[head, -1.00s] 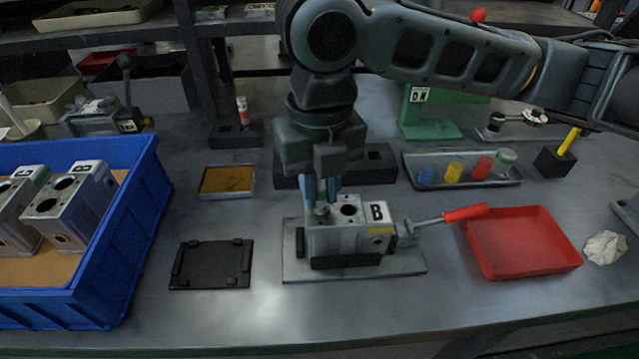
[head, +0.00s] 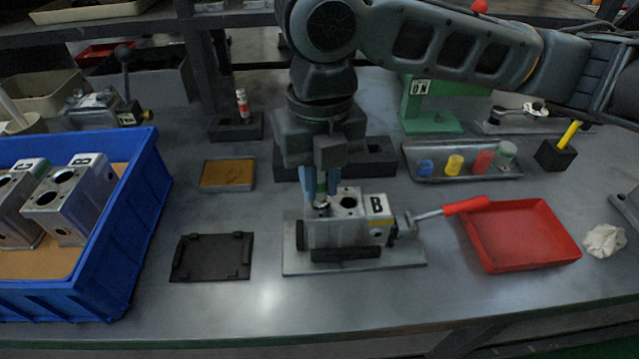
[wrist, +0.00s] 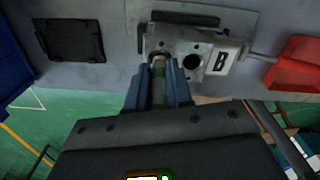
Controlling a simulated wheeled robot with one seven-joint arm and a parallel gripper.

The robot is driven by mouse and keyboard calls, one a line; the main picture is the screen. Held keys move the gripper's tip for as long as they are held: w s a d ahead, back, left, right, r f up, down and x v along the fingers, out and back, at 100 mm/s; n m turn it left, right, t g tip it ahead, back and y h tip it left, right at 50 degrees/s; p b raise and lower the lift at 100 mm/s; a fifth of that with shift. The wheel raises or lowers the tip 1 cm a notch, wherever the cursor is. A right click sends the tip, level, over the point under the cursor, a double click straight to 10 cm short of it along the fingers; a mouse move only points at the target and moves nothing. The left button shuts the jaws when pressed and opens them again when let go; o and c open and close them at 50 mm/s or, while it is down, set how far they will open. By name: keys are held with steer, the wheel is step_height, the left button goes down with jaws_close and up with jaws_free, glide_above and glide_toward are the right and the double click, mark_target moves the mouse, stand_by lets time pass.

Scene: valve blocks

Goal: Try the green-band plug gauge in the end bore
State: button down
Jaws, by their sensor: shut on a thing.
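Valve block B (head: 340,232) sits in a fixture on a grey plate (head: 405,261), with open bores on top. A round bore (wrist: 192,63) shows to the right of the gauge in the wrist view. My gripper (head: 319,190) is over the left end of the block, its blue fingers pointing down. It is shut on the green-band plug gauge (wrist: 159,70), whose green band shows between the fingers. The gauge's lower end is at the block's left-end bore; I cannot tell whether it is inside or just above it. The fingers and gauge hide that bore.
A red-handled clamp (head: 465,205) sticks out right of the block toward a red tray (head: 521,237). A blue crate (head: 125,230) with more blocks stands left. A black fixture plate (head: 211,257) lies between. A tray of coloured pieces (head: 462,176) is behind.

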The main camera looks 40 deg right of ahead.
steer(key=shift+r, duration=0.15)
steer(key=shift+r+p, duration=0.45)
steer(key=shift+r, duration=0.15)
step_height(320, 180, up, 6)
steer(key=p, duration=0.5)
steer(key=shift+f, duration=0.2)
